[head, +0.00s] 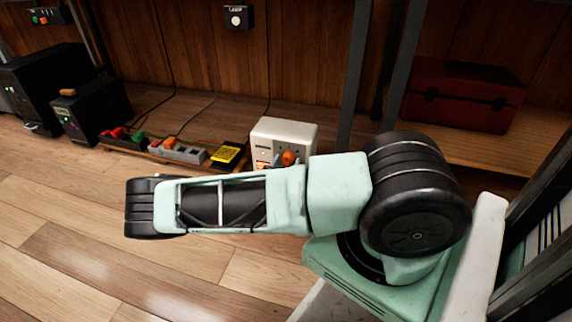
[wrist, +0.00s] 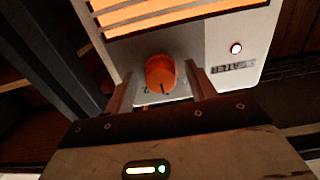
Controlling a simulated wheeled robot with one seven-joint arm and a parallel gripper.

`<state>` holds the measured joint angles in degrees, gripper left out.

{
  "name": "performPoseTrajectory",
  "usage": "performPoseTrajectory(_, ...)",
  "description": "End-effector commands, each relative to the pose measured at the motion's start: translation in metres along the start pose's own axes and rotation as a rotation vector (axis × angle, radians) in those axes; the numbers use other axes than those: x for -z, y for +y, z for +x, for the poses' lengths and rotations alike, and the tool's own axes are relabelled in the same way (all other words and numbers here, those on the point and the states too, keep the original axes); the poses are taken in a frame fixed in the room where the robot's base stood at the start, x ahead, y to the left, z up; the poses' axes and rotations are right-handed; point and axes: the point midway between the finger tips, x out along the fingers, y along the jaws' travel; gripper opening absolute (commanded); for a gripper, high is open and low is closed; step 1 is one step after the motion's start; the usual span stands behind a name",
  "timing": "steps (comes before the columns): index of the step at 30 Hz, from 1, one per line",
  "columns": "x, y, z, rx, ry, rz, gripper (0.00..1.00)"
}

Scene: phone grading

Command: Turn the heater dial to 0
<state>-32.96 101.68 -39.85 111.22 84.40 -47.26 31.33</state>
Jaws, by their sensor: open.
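The heater is a white box (head: 283,131) standing on the low shelf at the back in the head view. In the wrist view its white front (wrist: 215,60) shows upside down, with glowing orange bars and a lit red lamp. The orange heater dial (wrist: 160,73) sits on that front; it also shows in the head view (head: 289,158). Its marks are too small to read surely. My gripper (wrist: 159,85) is open, one finger on each side of the dial. I cannot tell whether either finger touches it. My arm hides part of the heater's front in the head view.
A yellow-and-black device (head: 229,155), a power strip (head: 178,151) and black boxes (head: 90,108) stand left of the heater. A red toolbox (head: 464,95) is on the right shelf. Dark posts stand beside the heater. The wooden floor at front left is clear.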

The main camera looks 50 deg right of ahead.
Motion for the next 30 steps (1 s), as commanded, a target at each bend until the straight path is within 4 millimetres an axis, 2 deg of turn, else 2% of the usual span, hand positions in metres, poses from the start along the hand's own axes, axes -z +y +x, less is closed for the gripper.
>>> performPoseTrajectory(2, 0.0001, 0.0, -0.0001, 0.0, 0.0, 0.0, 0.56)
performPoseTrajectory(5, 0.0, 0.0, -0.0002, 0.0, 0.0, 0.0, 0.34)
performPoseTrajectory(7, 0.0, 0.0, -0.0002, 0.0, 0.0, 0.0, 0.14)
performPoseTrajectory(8, 0.0, 0.0001, -0.0002, 0.0, 0.0, 0.0, 0.11)
performPoseTrajectory(20, -0.0003, 0.001, 0.0001, -0.003, 0.0, -0.062, 0.11)
performPoseTrajectory(30, -0.0004, 0.0008, 0.0002, -0.002, -0.001, -0.309, 0.11)
